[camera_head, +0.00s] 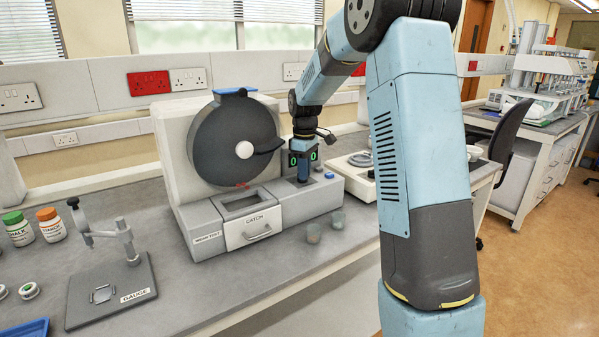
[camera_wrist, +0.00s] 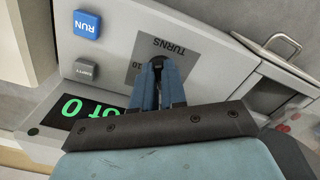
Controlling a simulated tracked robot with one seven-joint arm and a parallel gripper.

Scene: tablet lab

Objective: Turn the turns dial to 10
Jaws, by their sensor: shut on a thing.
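The dark round drum machine (camera_head: 235,140) stands on the bench with a grey base in front. My gripper (camera_head: 303,176) points down at the right part of this base. In the wrist view, the blue fingers of my gripper (camera_wrist: 160,88) are close together over the plate marked TURNS (camera_wrist: 168,47) and shut on the turns dial. The fingers hide the dial, so its pointer and setting cannot be read. A small number shows on the plate left of the fingers. The green-lit display (camera_wrist: 80,110) reads "of 0", with the rest covered by my gripper.
A blue RUN button (camera_wrist: 87,24) and a grey button (camera_wrist: 86,68) sit close by on the panel. A drawer marked CATCH (camera_head: 252,228) is left of my gripper. A gauge stand (camera_head: 112,280) is at the left.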

